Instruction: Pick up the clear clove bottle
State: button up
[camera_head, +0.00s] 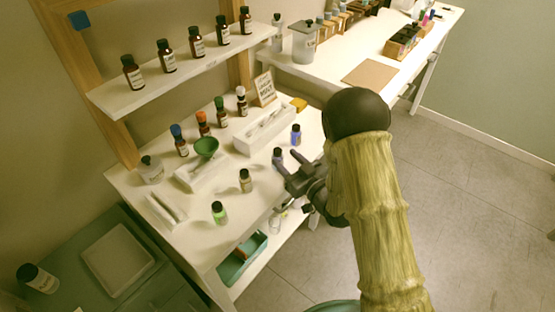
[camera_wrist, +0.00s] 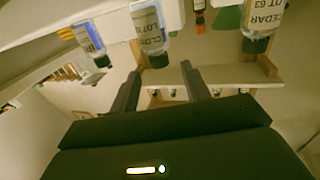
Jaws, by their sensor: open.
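The clear clove bottle (camera_head: 278,155) stands upright on the white table, just beyond my gripper's fingertips in the head view. In the wrist view it appears upside down, its pale label partly readable as "CLO" (camera_wrist: 148,25), with its dark cap near the left fingertip. My gripper (camera_head: 285,165) is open and empty. In the wrist view its two fingers (camera_wrist: 162,70) are apart, and the bottle's cap shows between their tips. Whether the bottle lies between the fingers in depth I cannot tell.
A blue bottle (camera_head: 296,135) and a cedar bottle (camera_head: 245,181) flank the clove bottle; the cedar label shows in the wrist view (camera_wrist: 262,18). A green bottle (camera_head: 219,213) is nearer the front. A white tray (camera_head: 262,138) and a green funnel (camera_head: 206,147) stand behind.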

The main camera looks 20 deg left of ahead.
aim_at(280, 153)
jog(key=shift+a, duration=0.1)
jog(key=p+x, duration=0.1)
jog(key=x, duration=0.4)
dwell(0.5)
grip_shut()
jog(key=shift+r, duration=0.15)
notch_tip(280, 153, up, 10)
jog(key=shift+f, duration=0.1)
dwell(0.4)
dwell(0.4)
